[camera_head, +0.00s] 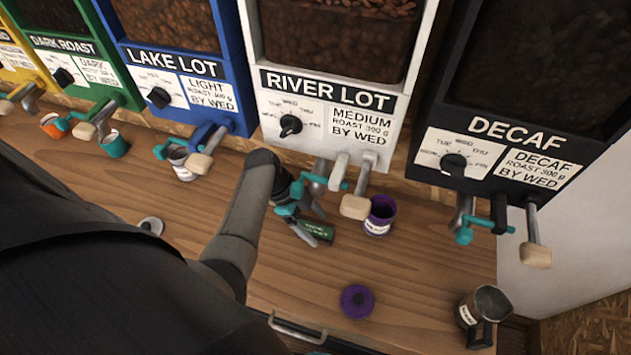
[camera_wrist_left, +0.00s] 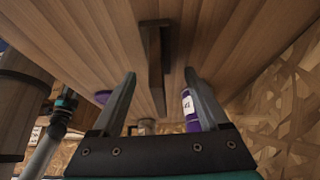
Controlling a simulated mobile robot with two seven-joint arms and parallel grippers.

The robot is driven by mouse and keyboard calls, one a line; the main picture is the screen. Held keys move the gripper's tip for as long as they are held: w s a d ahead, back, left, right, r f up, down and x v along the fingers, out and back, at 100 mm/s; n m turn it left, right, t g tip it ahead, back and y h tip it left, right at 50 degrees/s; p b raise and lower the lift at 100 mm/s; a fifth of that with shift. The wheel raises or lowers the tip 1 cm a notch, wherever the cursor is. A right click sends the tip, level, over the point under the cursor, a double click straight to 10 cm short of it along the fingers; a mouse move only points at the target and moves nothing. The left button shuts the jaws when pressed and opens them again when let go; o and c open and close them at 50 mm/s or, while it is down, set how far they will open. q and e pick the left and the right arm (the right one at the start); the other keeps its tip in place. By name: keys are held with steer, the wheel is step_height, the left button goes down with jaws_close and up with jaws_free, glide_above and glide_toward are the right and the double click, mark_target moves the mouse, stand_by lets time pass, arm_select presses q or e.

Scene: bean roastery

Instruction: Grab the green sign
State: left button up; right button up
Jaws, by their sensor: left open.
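The green sign (camera_head: 317,231) is a small dark green piece with pale lettering, too small to read, on the wooden counter below the River Lot bin. My left gripper (camera_head: 318,227) is open, with its fingers reaching down around the sign. In the left wrist view a dark upright piece (camera_wrist_left: 154,62), apparently the sign seen nearly edge-on, lies ahead between the open fingers (camera_wrist_left: 161,82). I cannot tell whether either finger touches it. My right gripper is not in view.
A purple cup (camera_head: 380,215) stands right of the sign, close to the River Lot spout handle (camera_head: 355,206). A purple lid (camera_head: 357,301) lies nearer the front. A metal jug (camera_head: 485,307) stands at front right. Bins (camera_head: 325,105) line the back. The counter around the purple lid is clear.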

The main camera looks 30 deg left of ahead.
arm_select(q)
steer(key=shift+x, duration=1.35)
steer(key=shift+c, duration=0.2)
jaws_close()
